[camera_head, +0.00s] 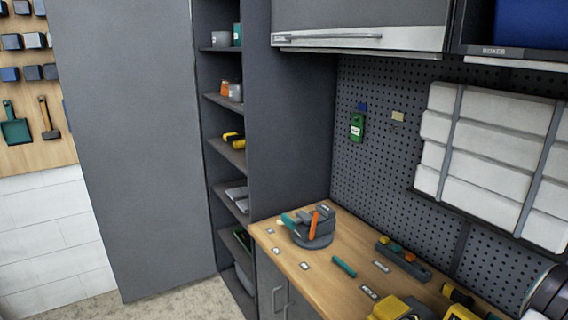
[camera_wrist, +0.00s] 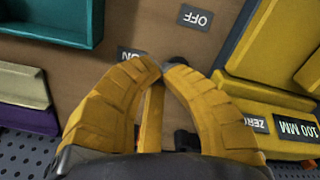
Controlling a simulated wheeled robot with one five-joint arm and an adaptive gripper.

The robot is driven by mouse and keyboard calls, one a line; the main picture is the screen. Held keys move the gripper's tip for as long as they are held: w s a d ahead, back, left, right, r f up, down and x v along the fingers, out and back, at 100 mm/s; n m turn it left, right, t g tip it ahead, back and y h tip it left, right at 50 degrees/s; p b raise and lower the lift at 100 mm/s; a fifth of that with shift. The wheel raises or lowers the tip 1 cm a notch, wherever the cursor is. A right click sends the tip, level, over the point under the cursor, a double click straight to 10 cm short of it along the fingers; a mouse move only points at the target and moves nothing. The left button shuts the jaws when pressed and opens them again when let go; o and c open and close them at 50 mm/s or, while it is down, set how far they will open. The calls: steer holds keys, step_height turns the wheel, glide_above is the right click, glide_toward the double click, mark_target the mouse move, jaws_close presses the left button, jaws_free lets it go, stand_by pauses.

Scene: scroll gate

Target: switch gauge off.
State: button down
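In the wrist view a yellow block (camera_wrist: 275,88) bears "ZERO" and "100 MM" labels; it may be the gauge, but I cannot tell. An "OFF" label (camera_wrist: 195,17) lies on the wood, upside down in the picture. A partly hidden label, apparently "ON" (camera_wrist: 130,54), is by the left fingertip. My gripper (camera_wrist: 165,66) has its yellow fingers drawn together at the tips. A small dark piece (camera_wrist: 181,61) is by the right fingertip, and a narrow yellow bar (camera_wrist: 151,118) shows between the fingers. I cannot tell whether they hold anything. No switch shows clearly.
In the head view a wooden workbench (camera_head: 318,272) carries a grey holder with tools (camera_head: 313,232), a teal piece (camera_head: 344,266) and a grey rack (camera_head: 403,260). Yellow items (camera_head: 392,308) crowd its near edge. A pegboard (camera_head: 375,175) stands behind. A teal tray (camera_wrist: 50,20) shows in the wrist view.

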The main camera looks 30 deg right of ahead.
steer(key=shift+f+b, duration=1.7)
steer(key=shift+f, duration=0.85)
steer(key=shift+w, duration=0.1)
